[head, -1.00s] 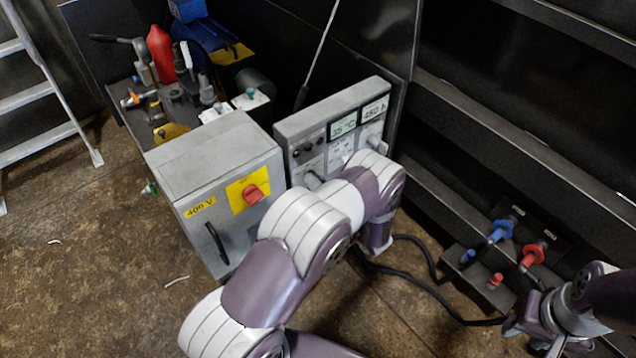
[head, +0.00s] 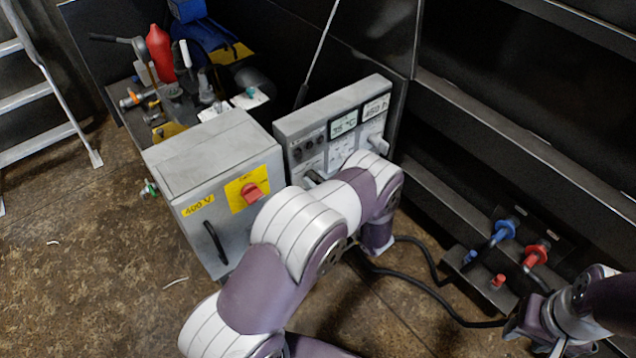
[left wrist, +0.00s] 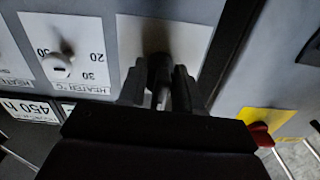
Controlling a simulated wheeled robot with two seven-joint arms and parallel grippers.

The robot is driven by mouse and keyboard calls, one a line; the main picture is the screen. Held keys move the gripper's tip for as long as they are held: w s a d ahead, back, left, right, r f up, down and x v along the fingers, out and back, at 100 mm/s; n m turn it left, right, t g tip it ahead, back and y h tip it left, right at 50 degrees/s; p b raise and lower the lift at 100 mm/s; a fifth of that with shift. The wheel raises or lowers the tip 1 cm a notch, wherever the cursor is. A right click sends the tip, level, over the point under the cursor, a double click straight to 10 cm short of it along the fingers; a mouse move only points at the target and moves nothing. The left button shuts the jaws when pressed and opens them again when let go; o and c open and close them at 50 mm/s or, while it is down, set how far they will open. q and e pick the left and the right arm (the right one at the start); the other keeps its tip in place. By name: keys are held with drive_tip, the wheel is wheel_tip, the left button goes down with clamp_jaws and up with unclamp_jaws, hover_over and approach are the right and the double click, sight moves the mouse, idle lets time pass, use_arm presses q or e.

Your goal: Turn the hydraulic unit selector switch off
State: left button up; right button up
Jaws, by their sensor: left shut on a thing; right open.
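The hydraulic unit's grey control panel (head: 335,118) stands in the middle of the head view, with displays along its top. My left arm reaches in front of its lower part and hides the left gripper there. In the left wrist view the left gripper (left wrist: 160,90) is shut around a dark selector knob (left wrist: 159,66) on a pale plate. Shadow and the fingers hide the knob's angle and label. A white heater dial (left wrist: 58,66) sits beside it. My right arm shows at the lower right of the head view, but its gripper cannot be made out.
A grey 400 V cabinet (head: 205,160) with a red switch (head: 251,193) on a yellow plate stands left of the panel. Blue (head: 503,230) and red (head: 536,254) hose couplings sit at right. A black cable lies on the floor.

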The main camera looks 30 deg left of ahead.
use_arm(q)
drive_tip(key=shift+n, duration=0.3)
idle(0.4)
drive_tip(key=o, duration=0.7)
drive_tip(key=v, duration=1.2)
drive_tip(key=shift+s+d, duration=0.1)
drive_tip(key=shift+d, duration=0.25)
